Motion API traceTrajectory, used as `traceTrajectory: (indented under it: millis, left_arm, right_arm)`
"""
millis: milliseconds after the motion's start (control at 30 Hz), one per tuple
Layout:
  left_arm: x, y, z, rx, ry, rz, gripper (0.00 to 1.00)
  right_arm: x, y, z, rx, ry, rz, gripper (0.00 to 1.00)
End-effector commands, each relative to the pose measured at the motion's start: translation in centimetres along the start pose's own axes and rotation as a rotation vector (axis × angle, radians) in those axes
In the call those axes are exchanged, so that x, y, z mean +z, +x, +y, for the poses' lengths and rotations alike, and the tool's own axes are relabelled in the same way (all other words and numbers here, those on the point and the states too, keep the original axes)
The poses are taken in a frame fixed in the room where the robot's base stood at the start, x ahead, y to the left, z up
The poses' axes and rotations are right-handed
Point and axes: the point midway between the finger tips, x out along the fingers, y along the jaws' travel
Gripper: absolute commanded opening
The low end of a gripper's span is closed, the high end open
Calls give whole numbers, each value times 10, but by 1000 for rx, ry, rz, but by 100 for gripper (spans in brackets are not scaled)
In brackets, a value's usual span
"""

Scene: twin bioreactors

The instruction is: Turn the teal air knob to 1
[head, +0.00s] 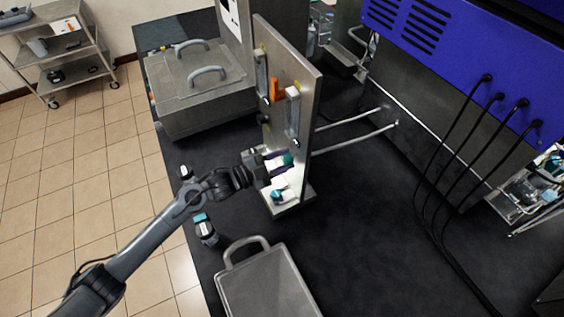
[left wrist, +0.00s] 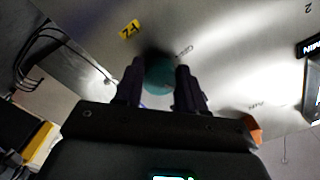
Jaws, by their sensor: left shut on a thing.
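The teal air knob (head: 288,159) sits on the face of the upright metal panel (head: 306,100). My left gripper (head: 276,162) reaches it from the left, and its fingers partly cover the knob. In the left wrist view the round teal knob (left wrist: 160,76) lies between the two dark fingers of the left gripper (left wrist: 160,84), which are shut on it. Small printed marks and a yellow label (left wrist: 131,28) show on the panel near it. The knob's pointer and setting cannot be read. My right gripper is not in view.
Another teal part (head: 278,196) is low on the panel. An orange part (head: 274,89) is higher up. A teal-capped bottle (head: 205,230) and a metal lid with a handle (head: 265,285) are on the dark bench nearer. The bench right of the panel is mostly clear.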

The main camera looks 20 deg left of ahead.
Motion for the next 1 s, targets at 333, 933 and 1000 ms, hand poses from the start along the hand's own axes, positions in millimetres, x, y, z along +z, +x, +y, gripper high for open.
traceTrajectory:
  millis: [333,933,1000]
  left_arm:
    - [0,0,0,0,53,0,9]
    - [0,0,0,0,52,0,65]
    - [0,0,0,0,52,0,65]
  right_arm:
    - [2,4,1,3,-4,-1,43]
    - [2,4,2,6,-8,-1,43]
    - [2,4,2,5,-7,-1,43]
